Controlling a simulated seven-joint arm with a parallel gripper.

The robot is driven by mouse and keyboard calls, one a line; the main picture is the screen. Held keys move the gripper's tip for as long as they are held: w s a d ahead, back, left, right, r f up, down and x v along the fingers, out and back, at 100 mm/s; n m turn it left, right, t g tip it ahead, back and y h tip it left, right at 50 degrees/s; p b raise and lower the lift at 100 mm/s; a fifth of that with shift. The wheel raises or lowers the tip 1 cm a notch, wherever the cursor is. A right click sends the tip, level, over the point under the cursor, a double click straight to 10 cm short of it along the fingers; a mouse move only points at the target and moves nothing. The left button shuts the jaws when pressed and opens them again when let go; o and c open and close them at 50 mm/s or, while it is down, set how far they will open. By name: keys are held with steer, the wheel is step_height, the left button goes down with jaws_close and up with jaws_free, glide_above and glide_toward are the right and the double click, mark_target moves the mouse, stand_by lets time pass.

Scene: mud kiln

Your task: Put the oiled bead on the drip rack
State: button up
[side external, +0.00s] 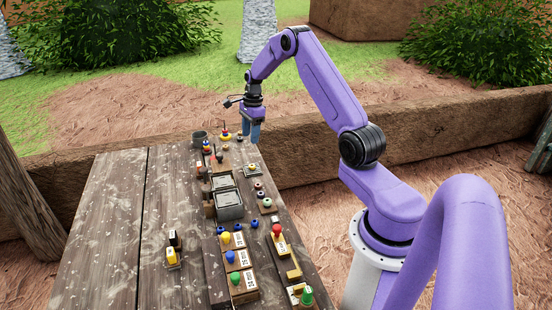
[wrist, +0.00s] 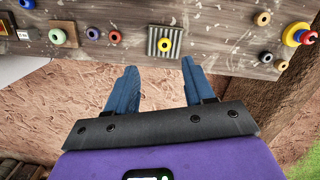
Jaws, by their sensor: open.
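A yellow bead with a dark hole (wrist: 165,45) sits on a small grey ridged plate, which looks like the drip rack (wrist: 151,36). In the side view the bead (side external: 252,167) and rack show near the table's right edge. I cannot tell which bead is oiled. My gripper (wrist: 160,68) has its two blue fingers apart with nothing between them. It hangs high, over the ground just off the table edge in the wrist view. In the side view my gripper (side external: 251,141) is at the table's far right end.
A red and yellow ring stack (wrist: 299,34) stands at right. Grey trays (side external: 229,205) and bulb-topped blocks crowd the right side. The left planks are mostly clear.

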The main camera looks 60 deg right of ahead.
steer(key=s+a+r+n, duration=0.3)
steer(key=a+r+n, duration=0.15)
steer(key=a, duration=0.55)
steer(key=s+a+r+n, duration=0.3)
steer(key=a+n, duration=0.3)
steer(key=a, duration=0.3)
steer(key=s+a+r+n, duration=0.25)
steer(key=a+n, duration=0.35)
steer(key=a, duration=0.4)
steer(key=s+a+r+n, duration=0.1)
steer(key=s+a+n, duration=0.1)
steer(key=s+n, duration=0.8)
steer(key=s+a+r+n, duration=0.2)
steer(key=s+n, duration=0.7)
steer(key=s, duration=0.8)
steer(key=shift+a+r+n+g+h, duration=0.3)
steer(key=shift+a+n+h, duration=0.1)
steer(key=shift+a, duration=0.3)
